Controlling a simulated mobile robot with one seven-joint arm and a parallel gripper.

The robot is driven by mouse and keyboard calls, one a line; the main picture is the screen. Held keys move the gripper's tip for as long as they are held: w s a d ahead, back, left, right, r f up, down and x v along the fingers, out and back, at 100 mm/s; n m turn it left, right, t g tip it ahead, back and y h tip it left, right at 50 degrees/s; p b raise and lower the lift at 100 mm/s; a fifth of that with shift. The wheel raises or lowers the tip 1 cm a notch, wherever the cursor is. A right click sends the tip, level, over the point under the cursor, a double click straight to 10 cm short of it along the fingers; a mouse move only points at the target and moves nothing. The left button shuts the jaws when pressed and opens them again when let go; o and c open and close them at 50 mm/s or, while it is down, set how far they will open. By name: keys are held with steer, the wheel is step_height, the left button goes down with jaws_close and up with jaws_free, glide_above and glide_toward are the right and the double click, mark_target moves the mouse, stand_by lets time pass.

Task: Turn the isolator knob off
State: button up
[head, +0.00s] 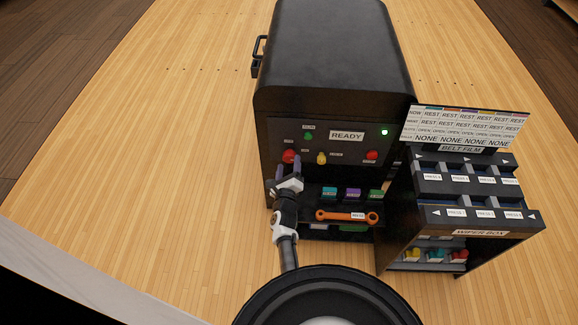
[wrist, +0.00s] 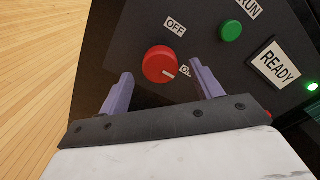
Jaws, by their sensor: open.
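The isolator knob is a round red knob (wrist: 159,63) on the black front panel of the machine. It also shows at the panel's left in the head view (head: 289,156). Its white mark points toward the ON label (wrist: 186,70), which the right finger partly hides. The OFF label (wrist: 175,26) is above the knob. My gripper (head: 289,169) is open in front of the panel. In the wrist view, the fingers of my gripper (wrist: 162,72) lie either side of the knob, with visible gaps. I cannot tell how far the tips are from the panel.
A green RUN button (wrist: 231,31) and a READY sign (wrist: 277,63) are to the right. A yellow knob (head: 321,158) and another red control (head: 372,155) share the panel. An orange wrench (head: 345,215) lies below. A black rack (head: 403,235) stands at right.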

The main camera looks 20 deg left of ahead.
steer(key=shift+b+x, duration=0.85)
steer(key=shift+x, duration=0.55)
steer(key=shift+c, duration=0.2)
steer(key=c, duration=1)
